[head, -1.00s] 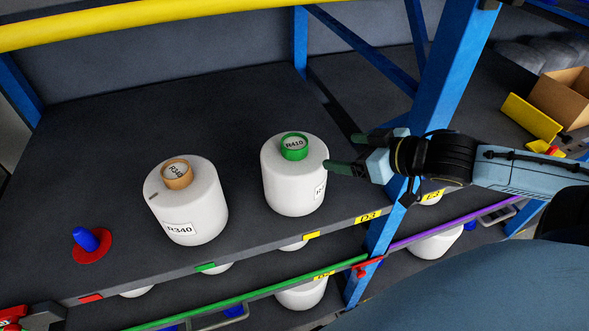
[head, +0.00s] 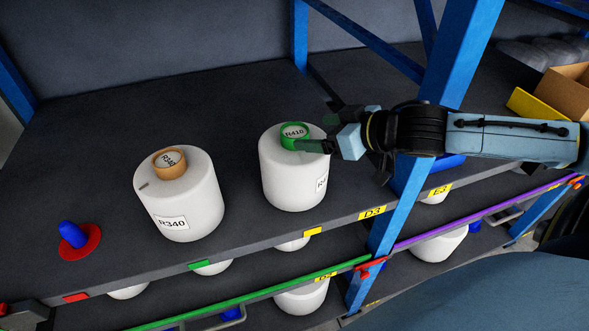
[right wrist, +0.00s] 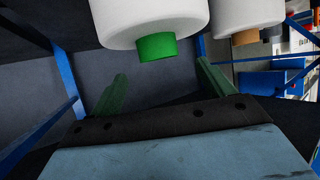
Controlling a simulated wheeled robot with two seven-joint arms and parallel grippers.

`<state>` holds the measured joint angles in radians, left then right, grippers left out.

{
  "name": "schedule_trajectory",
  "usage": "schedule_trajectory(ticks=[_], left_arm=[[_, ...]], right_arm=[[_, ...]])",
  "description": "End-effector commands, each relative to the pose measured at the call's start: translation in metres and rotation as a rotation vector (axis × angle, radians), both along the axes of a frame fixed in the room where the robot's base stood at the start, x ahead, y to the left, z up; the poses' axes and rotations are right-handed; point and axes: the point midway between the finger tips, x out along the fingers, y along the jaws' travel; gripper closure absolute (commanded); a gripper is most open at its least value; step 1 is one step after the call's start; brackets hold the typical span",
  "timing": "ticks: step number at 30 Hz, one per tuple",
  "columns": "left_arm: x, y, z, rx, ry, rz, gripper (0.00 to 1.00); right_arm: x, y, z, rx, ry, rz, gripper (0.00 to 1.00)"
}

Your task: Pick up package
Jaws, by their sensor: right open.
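A white bobbin (head: 292,178) with a green core (head: 294,131) marked R410 stands upright on the shelf. A second white bobbin (head: 178,205) marked R340, with an orange-brown core (head: 169,161), stands to its left. My right gripper (head: 318,130) is open at the top right of the R410 bobbin. Its near finger overlaps the edge of the green core in the head view. In the right wrist view the green core (right wrist: 157,47) shows between the open fingers (right wrist: 160,76), beyond their tips, with the bobbin inverted in the picture. I cannot tell whether they touch. My left gripper is out of view.
A blue peg on a red disc (head: 78,240) stands empty at the shelf's left. A blue upright post (head: 440,100) stands close beside my right arm. More white bobbins (head: 300,297) sit on the lower shelf. A cardboard box (head: 566,92) is at the far right.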

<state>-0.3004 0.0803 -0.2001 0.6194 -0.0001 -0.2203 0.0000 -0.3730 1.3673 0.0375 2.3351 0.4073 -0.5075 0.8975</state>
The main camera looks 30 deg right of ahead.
Motion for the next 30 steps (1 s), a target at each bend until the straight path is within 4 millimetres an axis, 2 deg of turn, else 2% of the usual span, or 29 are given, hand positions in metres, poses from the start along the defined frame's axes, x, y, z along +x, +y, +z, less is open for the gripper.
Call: schedule_trajectory(ticks=[12,23,30], left_arm=[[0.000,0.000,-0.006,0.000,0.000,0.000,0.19],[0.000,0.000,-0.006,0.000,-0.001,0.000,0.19],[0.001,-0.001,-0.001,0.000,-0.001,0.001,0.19]], right_arm=[[0.017,0.006,-0.008,0.004,-0.003,-0.002,0.19],[0.025,0.009,-0.012,0.004,0.000,0.000,0.19],[0.046,0.015,-0.024,0.006,-0.001,0.001,0.19]])
